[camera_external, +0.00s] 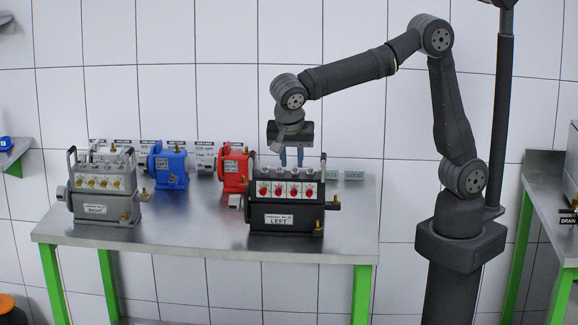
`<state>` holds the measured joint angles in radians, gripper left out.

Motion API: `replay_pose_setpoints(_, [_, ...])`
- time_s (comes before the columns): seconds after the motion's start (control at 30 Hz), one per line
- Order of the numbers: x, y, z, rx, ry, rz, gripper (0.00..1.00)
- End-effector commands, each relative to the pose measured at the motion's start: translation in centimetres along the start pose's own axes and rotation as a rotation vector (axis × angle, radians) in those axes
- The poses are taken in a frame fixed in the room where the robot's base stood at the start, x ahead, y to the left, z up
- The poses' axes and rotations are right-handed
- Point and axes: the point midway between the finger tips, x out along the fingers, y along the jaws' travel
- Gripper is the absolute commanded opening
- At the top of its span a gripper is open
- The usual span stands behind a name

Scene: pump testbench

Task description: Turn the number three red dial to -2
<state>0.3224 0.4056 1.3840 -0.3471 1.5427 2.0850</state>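The black box labelled LEFT (286,217) stands at the right of the metal table and carries a row of several red dials (278,189) on a pale panel. Their numbers and settings are too small to read. The third dial from the left (293,189) is in the row's right half. My gripper (291,160) points down, just above the panel in the picture.
A grey box labelled RIGHT (103,205) with yellowish dials stands at the table's left. A blue pump (168,167) and a red pump (236,170) stand between the boxes, farther back. Upright handles (323,168) rise at the black box's ends. The front middle of the table (190,225) is clear.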

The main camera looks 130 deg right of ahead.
Motion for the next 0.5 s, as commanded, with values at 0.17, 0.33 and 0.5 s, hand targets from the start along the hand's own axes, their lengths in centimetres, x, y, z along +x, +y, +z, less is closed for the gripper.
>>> replay_pose_setpoints(0.17, [4.1,0.1,-0.1,0.0,0.001,0.004,0.26])
replay_pose_setpoints(0.33, [7.3,0.1,0.0,-0.001,0.0,0.003,0.26])
replay_pose_setpoints(0.5, [9.3,0.0,0.0,0.0,0.0,0.002,0.26])
